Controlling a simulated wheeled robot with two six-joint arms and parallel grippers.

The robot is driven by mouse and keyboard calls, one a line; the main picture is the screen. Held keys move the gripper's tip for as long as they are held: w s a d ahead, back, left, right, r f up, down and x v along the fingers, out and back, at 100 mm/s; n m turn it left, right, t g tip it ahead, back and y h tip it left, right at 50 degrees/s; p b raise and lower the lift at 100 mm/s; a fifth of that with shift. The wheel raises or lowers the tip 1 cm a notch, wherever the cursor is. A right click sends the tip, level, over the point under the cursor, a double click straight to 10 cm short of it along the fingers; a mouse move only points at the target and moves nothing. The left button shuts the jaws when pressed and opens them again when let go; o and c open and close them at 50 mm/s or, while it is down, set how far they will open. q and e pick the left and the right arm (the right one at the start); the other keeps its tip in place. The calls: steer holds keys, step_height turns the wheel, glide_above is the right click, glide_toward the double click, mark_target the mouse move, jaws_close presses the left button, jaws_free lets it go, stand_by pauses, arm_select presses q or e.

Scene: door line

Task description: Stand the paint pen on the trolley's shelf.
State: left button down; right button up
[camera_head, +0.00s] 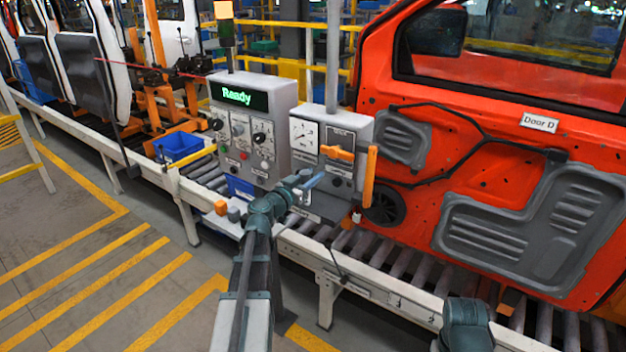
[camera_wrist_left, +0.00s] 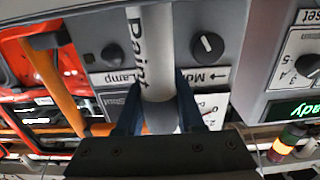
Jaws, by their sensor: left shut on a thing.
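In the head view my left gripper (camera_head: 312,182) is in front of the grey control boxes, and I cannot make out the pen there. I cannot make out the trolley or its shelf in either view. My right gripper is out of view; only part of my right arm shows at the bottom right.
A control box (camera_head: 254,128) reading "Ready" and a smaller box (camera_head: 332,150) with an orange lever (camera_head: 338,153) stand close behind my left gripper. The roller conveyor (camera_head: 385,255) carries a red door (camera_head: 480,125). A blue bin (camera_head: 180,147) sits left. Striped floor (camera_head: 110,270) is clear.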

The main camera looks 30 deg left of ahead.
arm_select(q)
steer(key=shift+f, duration=0.2)
steer(key=c, duration=0.5)
jaws_free()
steer(key=shift+r, duration=0.15)
steer(key=shift+s+r, duration=0.1)
steer(key=shift+r, duration=0.1)
steer(key=s, duration=0.8)
steer(key=s+a, duration=0.1)
steer(key=s, duration=0.3)
steer(key=shift+f, duration=0.1)
